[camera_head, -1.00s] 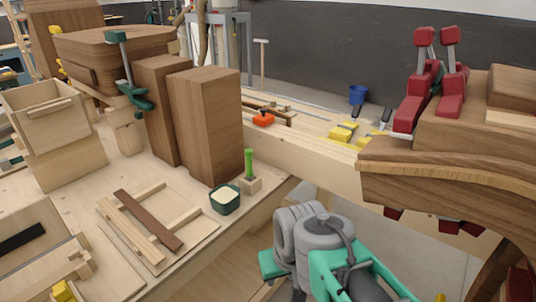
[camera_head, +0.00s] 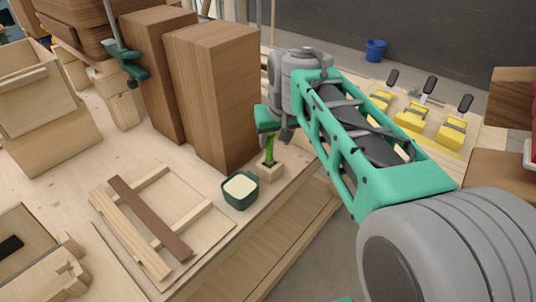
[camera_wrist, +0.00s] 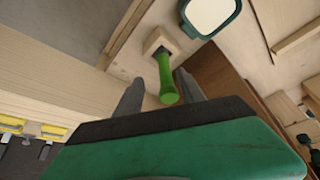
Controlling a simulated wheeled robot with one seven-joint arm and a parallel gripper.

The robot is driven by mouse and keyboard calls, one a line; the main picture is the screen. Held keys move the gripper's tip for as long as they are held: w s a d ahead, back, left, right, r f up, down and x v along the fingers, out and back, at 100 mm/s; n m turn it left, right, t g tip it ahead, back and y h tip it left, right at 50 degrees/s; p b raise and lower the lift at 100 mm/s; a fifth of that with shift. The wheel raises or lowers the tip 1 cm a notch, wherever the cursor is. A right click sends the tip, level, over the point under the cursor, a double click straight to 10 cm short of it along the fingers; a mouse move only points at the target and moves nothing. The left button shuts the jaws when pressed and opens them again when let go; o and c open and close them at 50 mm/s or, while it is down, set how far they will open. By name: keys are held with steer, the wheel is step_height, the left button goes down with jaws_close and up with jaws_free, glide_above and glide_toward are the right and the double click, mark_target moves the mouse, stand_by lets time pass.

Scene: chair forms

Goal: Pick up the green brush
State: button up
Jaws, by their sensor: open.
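The green brush (camera_head: 270,148) stands upright in a small wooden block (camera_head: 270,171) near the table's front edge, at the foot of a tall wooden block. In the wrist view the green brush (camera_wrist: 165,78) points toward the camera, its base end at the wooden block (camera_wrist: 159,42). My gripper (camera_head: 277,135) is at the brush's upper part in the head view, partly hiding it. In the wrist view the fingers of my gripper (camera_wrist: 160,90) are apart, one on each side of the brush handle, with gaps visible.
A dark green cup with pale contents (camera_head: 240,190) stands just left of the brush. Tall brown wooden blocks (camera_head: 212,95) rise close behind it. A wooden frame with a dark slat (camera_head: 150,218) lies on the table.

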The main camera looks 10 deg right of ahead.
mark_target(268, 150)
steer(key=x, duration=0.2)
steer(key=p+x, duration=0.1)
steer(key=x, duration=0.2)
steer(key=w+a+x, duration=0.1)
steer(key=x, duration=0.1)
steer(key=shift+w+f, duration=0.1)
steer(key=shift+c, duration=0.3)
jaws_close()
